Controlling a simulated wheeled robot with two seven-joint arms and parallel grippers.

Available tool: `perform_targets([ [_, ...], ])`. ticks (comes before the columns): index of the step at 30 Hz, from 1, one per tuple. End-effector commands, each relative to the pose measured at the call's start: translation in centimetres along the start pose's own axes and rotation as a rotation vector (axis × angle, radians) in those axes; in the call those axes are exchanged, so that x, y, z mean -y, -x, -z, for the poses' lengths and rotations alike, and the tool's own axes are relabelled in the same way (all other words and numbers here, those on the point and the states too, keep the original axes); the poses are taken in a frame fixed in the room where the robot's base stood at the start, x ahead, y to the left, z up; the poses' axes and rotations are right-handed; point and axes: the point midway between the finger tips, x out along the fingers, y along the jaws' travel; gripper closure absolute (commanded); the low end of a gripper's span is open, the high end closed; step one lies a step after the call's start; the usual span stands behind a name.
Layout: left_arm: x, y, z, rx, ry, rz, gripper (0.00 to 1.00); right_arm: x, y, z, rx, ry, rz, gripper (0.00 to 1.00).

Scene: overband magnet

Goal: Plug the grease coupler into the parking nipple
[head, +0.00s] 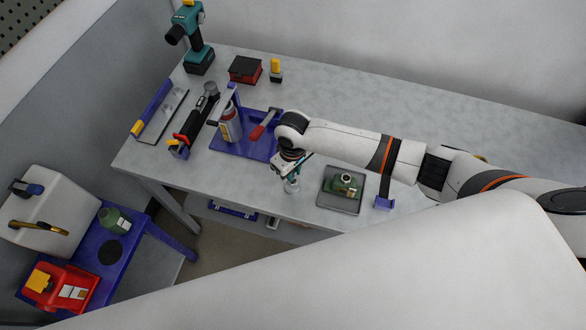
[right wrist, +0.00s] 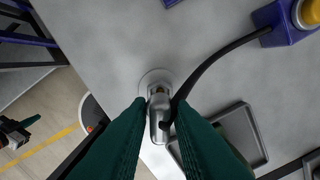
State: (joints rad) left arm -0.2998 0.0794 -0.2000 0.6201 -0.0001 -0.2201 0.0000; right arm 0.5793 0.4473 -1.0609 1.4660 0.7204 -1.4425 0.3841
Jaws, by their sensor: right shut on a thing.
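My right gripper (head: 292,178) points down over the front part of the bench. In the right wrist view its dark green fingers (right wrist: 158,125) are shut on the silver grease coupler (right wrist: 159,112). A black hose (right wrist: 208,62) curves from the coupler to the upper right. The parking nipple (right wrist: 156,88) stands on a pale round base (right wrist: 154,76) right by the coupler's end; the base also shows in the head view (head: 291,188). Whether the coupler is seated on the nipple or just above it, I cannot tell. A small teal shape (right wrist: 18,130), probably my left gripper, shows at left.
A grey tray (head: 338,207) with a green part (head: 345,184) lies right of the nipple. A blue mat (head: 222,145) with a can (head: 231,126) and a red-handled tool (head: 262,126) lies to the left. A blue holder (right wrist: 287,24) with a yellow top stands by the hose. The bench's front edge is close.

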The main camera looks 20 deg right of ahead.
Motion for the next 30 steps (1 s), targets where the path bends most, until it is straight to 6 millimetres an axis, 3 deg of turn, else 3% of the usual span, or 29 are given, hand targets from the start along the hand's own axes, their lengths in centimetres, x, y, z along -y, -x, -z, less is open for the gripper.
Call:
perform_targets([
  [30, 0.0, -0.3, 0.1, 0.000, 0.000, -0.001, 1.00, 0.0, -1.2, 0.0, 0.000, 0.000, -0.001, 1.00],
])
